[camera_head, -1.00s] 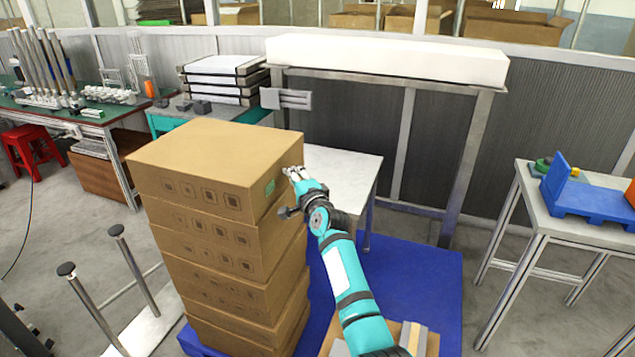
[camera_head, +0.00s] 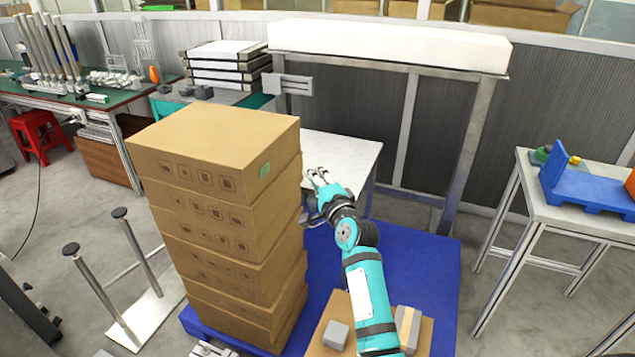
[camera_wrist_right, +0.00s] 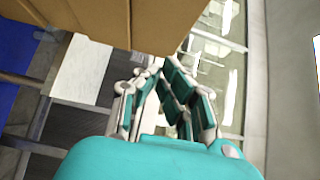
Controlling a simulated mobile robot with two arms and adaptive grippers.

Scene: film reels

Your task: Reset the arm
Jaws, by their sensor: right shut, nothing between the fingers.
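My right arm reaches up from the bottom in the head view. Its gripper (camera_head: 318,176) is just right of the stacked cardboard boxes (camera_head: 225,215), in front of the white table (camera_head: 345,150). In the right wrist view the fingers (camera_wrist_right: 165,75) come together at the tips with nothing between them. A box side (camera_wrist_right: 120,22) fills the top left there. A small grey-white part (camera_head: 210,349) at the bottom edge of the head view may be my left gripper; its jaws cannot be made out.
The boxes stand on a blue pallet (camera_head: 425,270). An open carton (camera_head: 425,335) with grey blocks is beside my right arm. A metal-legged table (camera_head: 590,225) with a blue fixture is at right. A post stand (camera_head: 145,310) is at left.

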